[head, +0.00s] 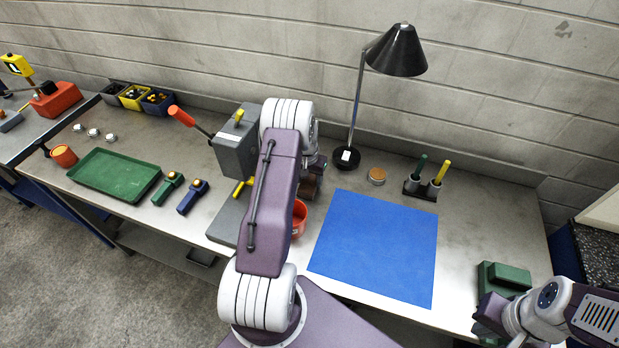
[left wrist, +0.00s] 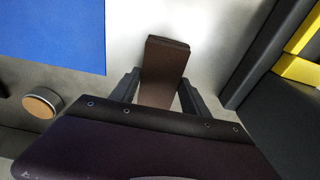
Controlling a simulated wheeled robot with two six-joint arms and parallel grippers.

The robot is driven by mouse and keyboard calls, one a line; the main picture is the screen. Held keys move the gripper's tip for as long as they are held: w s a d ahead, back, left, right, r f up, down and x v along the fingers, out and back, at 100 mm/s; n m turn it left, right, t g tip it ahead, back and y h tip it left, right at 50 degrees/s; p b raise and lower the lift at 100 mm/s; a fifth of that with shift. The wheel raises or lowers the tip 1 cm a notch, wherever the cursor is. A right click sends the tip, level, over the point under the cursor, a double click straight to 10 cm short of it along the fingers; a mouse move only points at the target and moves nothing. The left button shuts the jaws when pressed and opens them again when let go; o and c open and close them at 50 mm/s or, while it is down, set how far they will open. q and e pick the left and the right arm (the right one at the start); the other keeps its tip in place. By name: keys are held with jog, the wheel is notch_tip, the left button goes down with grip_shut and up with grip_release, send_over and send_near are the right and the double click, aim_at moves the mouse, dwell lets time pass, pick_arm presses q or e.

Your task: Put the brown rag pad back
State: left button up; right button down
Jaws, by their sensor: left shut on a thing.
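The brown rag pad (left wrist: 166,62) is a dark brown block between the two fingers of my left gripper (left wrist: 160,82) in the left wrist view. The gripper is shut on it. In the head view a small brown part of the pad (head: 308,188) shows beside my left arm, between the grey press and the blue mat. The arm hides most of this gripper there. My right gripper (head: 490,318) is at the lower right, beside a green block (head: 503,278); its fingers are not clear.
A blue mat (head: 376,246) lies bare on the bench. A red cup (head: 299,217) is partly behind my left arm. A grey press (head: 236,143) stands left of it. A black lamp (head: 396,52), a cork-topped tin (head: 377,176) and a pen holder (head: 420,190) stand at the back.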

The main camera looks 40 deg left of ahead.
pick_arm(q)
jog(key=shift+f, duration=0.1)
jog(key=shift+f, duration=0.1)
jog(key=o, duration=1.3)
